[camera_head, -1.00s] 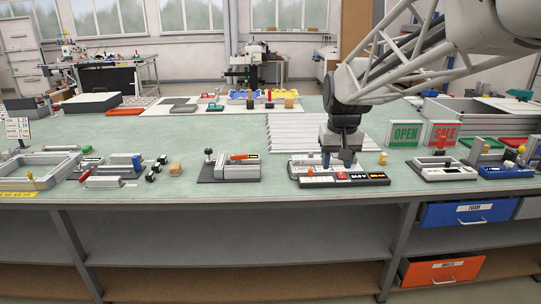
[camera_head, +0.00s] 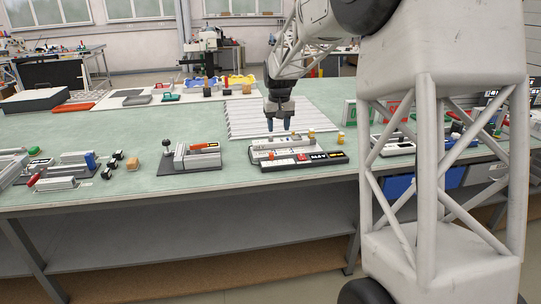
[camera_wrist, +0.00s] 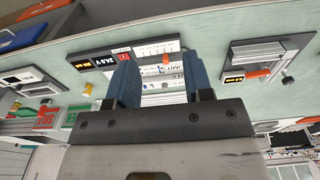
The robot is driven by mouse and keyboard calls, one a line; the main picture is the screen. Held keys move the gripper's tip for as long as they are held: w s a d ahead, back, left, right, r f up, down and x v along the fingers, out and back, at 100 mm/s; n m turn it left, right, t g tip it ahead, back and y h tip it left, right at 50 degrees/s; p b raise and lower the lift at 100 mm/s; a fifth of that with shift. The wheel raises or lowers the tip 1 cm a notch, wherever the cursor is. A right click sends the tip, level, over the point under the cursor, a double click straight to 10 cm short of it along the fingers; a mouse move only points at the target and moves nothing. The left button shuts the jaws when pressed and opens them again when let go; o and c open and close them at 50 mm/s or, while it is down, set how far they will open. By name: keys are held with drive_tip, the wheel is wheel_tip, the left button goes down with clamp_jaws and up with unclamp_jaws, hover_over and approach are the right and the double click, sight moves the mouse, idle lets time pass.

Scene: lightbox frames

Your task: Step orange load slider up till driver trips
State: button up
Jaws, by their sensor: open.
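The driver unit (camera_head: 330,157) is a white block with a dark front strip carrying displays and a red button, near the table's front edge. Its orange load slider (camera_head: 272,163) is a small knob at the strip's left part. In the wrist view the slider (camera_wrist: 166,58) stands on a white scale panel between my fingertips in the picture. A display (camera_wrist: 103,60) there reads about 24.0 V. My gripper (camera_head: 279,125) is open and empty, blue fingers pointing down, above the unit's back left and apart from it. The fingers hide part of the unit in the wrist view.
A ribbed white mat (camera_head: 240,117) lies behind. OPEN and SALE signs stand farther right, partly behind my own structure. Table is clear between fixture and unit.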

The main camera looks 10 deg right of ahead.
drive_tip(key=w+d+f, duration=0.1)
drive_tip(key=w+f, duration=0.6)
drive_tip(key=w, duration=0.4)
hover_over(272, 154)
drive_tip(key=shift+g, duration=0.4)
wheel_tip(272, 154, down, 9)
drive_tip(key=shift+w+a, duration=0.1)
drive_tip(key=shift+f, duration=0.15)
drive_tip(key=shift+f, duration=3.75)
clamp_jaws()
